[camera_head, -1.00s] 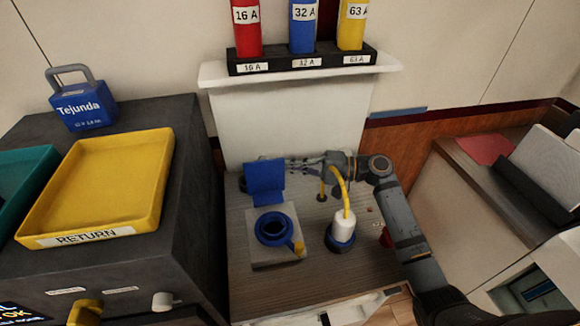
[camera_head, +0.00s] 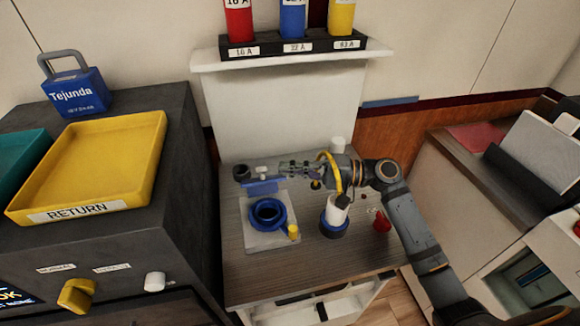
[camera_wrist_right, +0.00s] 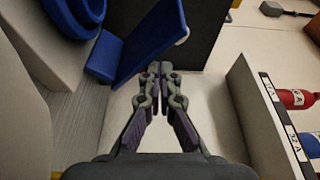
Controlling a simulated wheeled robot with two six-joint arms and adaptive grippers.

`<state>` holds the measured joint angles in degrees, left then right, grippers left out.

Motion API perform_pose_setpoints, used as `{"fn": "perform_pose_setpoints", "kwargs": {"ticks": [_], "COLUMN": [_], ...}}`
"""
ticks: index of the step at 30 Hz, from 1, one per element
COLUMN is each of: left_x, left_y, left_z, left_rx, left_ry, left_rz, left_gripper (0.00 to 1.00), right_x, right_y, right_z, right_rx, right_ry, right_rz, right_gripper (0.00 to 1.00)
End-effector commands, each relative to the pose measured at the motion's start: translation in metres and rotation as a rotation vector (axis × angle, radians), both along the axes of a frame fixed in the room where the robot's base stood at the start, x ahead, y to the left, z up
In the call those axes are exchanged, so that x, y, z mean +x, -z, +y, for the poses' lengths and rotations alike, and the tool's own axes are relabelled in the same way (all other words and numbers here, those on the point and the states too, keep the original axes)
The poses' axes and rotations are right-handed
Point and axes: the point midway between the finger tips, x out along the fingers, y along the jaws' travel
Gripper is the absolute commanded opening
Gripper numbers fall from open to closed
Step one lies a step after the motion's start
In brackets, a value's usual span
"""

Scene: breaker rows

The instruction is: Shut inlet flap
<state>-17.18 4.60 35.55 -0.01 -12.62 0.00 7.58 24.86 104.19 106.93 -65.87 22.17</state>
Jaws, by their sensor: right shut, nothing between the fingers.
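The inlet is a blue ring (camera_head: 268,214) on a pale square plate (camera_head: 272,238), with a yellow piece (camera_head: 293,232) at its front right. The blue flap (camera_head: 262,187) is at the ring's back edge and looks thin, nearly edge-on, in the head view; it is not down over the ring. In the right wrist view the flap (camera_wrist_right: 138,42) slants up from beside the ring (camera_wrist_right: 72,14). My left gripper is out of view.
A red cup (camera_head: 381,223) is farther right. A dark round piece (camera_head: 241,173) stands behind the flap. A yellow RETURN tray (camera_head: 95,165) is left.

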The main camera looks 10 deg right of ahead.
Motion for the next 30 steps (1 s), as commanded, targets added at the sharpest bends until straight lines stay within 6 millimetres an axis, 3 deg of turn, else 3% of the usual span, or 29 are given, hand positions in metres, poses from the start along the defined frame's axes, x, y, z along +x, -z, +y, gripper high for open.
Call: {"fn": "perform_pose_setpoints", "kwargs": {"ticks": [20, 25, 30], "left_x": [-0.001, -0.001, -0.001], "left_y": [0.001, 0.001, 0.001], "left_z": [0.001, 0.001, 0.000], "left_rx": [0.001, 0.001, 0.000], "left_ry": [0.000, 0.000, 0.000], "left_rz": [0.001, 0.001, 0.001], "left_gripper": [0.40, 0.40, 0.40], "right_x": [-0.002, -0.008, -0.020], "right_y": [0.001, 0.003, 0.004], "right_z": [-0.001, -0.018, -0.054], "right_rx": [-0.001, -0.008, -0.011], "right_ry": [0.000, 0.000, 0.001], "right_rz": [0.000, 0.003, 0.006], "right_gripper": [0.00, 0.00, 0.00]}}
